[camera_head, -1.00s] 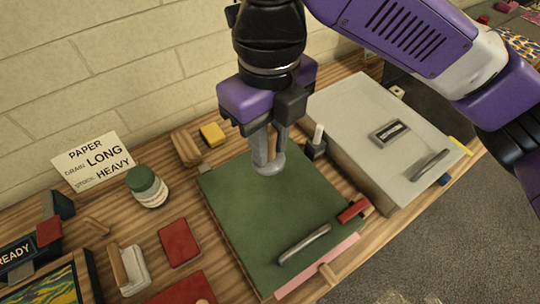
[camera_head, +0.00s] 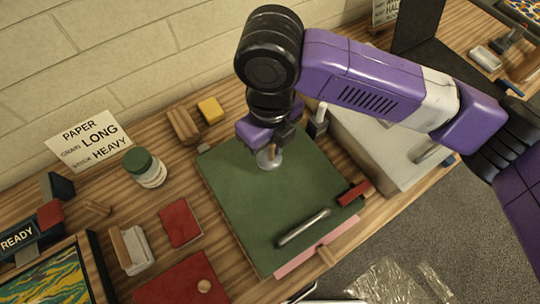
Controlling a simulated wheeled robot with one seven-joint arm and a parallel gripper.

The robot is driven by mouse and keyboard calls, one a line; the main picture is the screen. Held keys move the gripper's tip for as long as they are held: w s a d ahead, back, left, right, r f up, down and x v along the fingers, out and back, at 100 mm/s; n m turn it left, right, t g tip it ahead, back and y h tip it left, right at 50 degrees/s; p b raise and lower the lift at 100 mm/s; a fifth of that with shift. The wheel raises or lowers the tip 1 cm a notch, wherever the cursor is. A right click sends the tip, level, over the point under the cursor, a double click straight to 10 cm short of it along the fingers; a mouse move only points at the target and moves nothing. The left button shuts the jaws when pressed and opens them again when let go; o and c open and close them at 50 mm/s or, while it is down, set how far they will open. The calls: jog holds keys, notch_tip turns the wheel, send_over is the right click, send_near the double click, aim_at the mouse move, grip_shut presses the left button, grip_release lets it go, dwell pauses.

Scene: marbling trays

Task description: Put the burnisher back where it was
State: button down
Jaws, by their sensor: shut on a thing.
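My gripper (camera_head: 268,146) points down over the far part of the green board (camera_head: 240,205). It is shut on a small pale grey piece with a rounded, disc-like lower end (camera_head: 268,160), which I take to be the burnisher; the fingers and wrist hide most of it. I cannot tell whether its lower end touches the board or hangs just above it. A dark holder with a white upright piece (camera_head: 318,122) stands just right of my gripper.
A grey box (camera_head: 385,150) stands right, partly behind my arm. A green-lidded jar (camera_head: 145,168), yellow block (camera_head: 211,110) and red pads (camera_head: 180,222) are left.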

jog(key=shift+f, duration=2.7)
jog(key=shift+f, duration=0.1)
jog(key=c, duration=1.2)
grip_release()
notch_tip(320, 180, up, 12)
jog(key=shift+r+b, duration=0.15)
jog(key=shift+b, duration=0.55)
